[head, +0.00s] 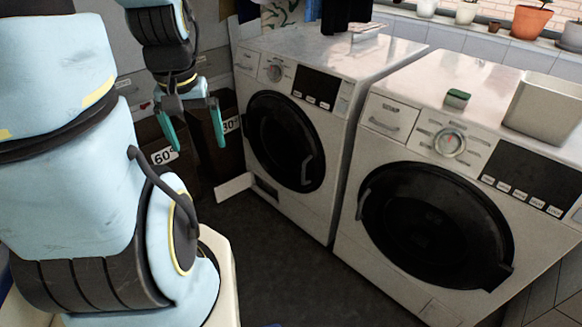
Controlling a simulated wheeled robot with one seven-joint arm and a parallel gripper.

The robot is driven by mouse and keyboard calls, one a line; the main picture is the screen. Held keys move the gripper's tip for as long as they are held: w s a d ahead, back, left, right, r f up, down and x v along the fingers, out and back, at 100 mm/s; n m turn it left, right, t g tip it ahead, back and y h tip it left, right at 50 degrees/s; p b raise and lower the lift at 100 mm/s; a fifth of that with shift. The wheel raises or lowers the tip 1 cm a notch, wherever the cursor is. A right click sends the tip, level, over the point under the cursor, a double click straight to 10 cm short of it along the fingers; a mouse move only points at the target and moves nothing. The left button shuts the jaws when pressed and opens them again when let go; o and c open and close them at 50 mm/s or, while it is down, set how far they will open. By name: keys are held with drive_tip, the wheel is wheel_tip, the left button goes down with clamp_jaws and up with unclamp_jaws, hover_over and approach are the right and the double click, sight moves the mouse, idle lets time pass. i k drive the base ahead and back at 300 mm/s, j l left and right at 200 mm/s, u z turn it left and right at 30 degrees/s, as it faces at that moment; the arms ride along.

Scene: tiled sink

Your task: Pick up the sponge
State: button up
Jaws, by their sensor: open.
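A small green sponge (457,98) lies on top of the right washing machine, near its front edge above the dial. My gripper (193,132) hangs at the upper left, in front of dark boxes, with its two teal fingers pointing down. The fingers are apart and nothing shows between them. My gripper is well to the left of the sponge, with the left washing machine between them in the picture.
The right washing machine (410,153) bears a grey bin (543,108) just right of the sponge. The left washing machine (345,57) has dark cloth at its back. Potted plants (530,20) line the sill. Dark boxes (205,165) stand at left. Floor in front is clear.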

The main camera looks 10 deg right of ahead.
sight(460, 99)
drive_tip(key=l, duration=0.5)
drive_tip(key=k+l, duration=0.1)
drive_tip(key=l, duration=0.4)
drive_tip(key=k+l+u, duration=0.1)
drive_tip(key=l, duration=0.4)
drive_tip(key=i+l, duration=0.15)
drive_tip(key=l, duration=0.25)
drive_tip(key=i+l, duration=0.15)
drive_tip(key=l, duration=0.25)
